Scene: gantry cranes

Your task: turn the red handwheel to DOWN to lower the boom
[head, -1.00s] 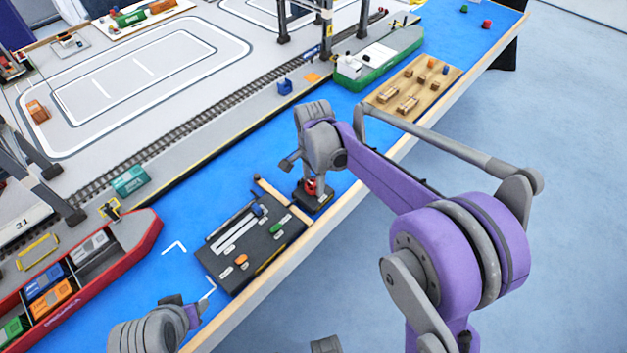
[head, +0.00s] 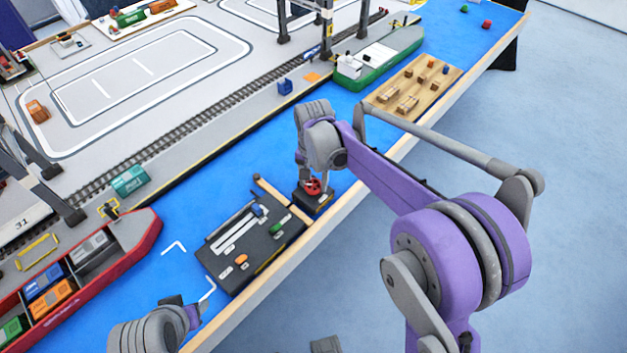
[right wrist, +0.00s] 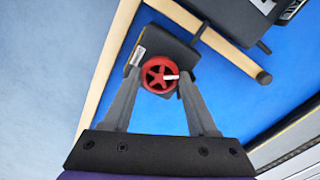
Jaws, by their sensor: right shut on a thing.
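The red handwheel (head: 312,187) sits on a small dark block (head: 322,203) near the table's front edge, at the end of the black control panel. In the right wrist view, the spoked red handwheel (right wrist: 152,79) lies between the fingertips of my right gripper (right wrist: 158,80), which is shut on its rim. A white pointer on the wheel points right in that view. White labels (right wrist: 138,56) are on the block, too small to read. My left gripper (head: 195,314) is at the lower left of the head view; its jaws are not clear.
A red ship (head: 140,245) with containers is at the left. A wooden tray (head: 440,92) and a green ship (head: 372,62) stand farther back.

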